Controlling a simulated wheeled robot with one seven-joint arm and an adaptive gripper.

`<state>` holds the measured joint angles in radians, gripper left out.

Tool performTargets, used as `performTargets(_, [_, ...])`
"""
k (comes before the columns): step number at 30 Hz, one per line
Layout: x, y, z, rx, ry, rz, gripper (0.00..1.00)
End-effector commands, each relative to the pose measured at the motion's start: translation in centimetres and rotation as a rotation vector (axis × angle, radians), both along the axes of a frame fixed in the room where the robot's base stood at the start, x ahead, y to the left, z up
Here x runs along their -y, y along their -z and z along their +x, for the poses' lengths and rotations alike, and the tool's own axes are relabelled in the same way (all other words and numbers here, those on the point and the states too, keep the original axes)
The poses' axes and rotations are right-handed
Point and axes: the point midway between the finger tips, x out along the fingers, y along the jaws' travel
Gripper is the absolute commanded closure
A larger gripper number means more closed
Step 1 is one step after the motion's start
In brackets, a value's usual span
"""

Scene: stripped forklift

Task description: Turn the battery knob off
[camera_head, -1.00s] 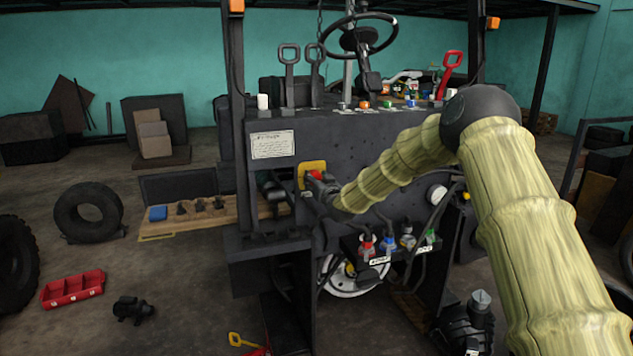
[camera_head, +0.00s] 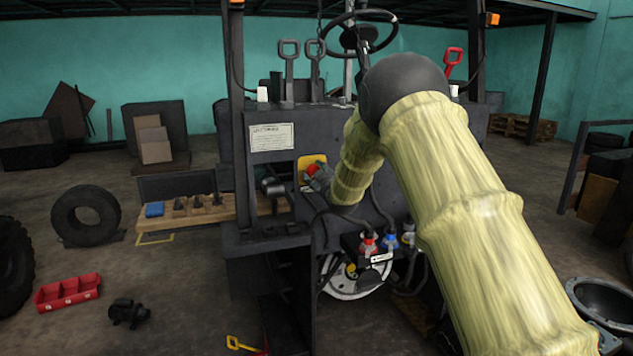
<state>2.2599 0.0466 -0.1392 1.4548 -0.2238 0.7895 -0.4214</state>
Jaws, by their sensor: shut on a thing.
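The battery knob (camera_head: 311,169) is red and sits on a yellow plate (camera_head: 304,181) on the dark panel of the forklift, below a white label. My gripper (camera_head: 316,174) is at the knob, shut on it from the right side. The fingers are small in this view and partly cover the knob, so its exact angle is hard to read. My arm, in a pale yellow cover, reaches in from the lower right and hides the right part of the panel.
Red and blue connectors (camera_head: 369,243) with cables hang below the arm. Two grey levers (camera_head: 289,60) stand above the panel, with a steering wheel (camera_head: 358,33) behind.

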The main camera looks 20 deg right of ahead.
Motion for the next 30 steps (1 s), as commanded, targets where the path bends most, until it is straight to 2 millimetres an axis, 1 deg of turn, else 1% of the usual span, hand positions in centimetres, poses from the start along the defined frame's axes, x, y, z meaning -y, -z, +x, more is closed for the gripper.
performTargets(1, [-0.12,0.31,0.02,0.003,-0.001,-0.049,0.79])
performTargets(9, [-0.16,0.37,0.02,0.011,-0.001,-0.305,0.79])
performTargets(18, [-0.18,0.35,0.02,0.020,-0.001,-0.555,0.79])
performTargets(24, [-0.12,0.27,0.01,0.024,-0.001,-0.672,0.79])
performTargets(30, [-0.11,0.20,0.01,0.026,-0.001,-0.741,0.79])
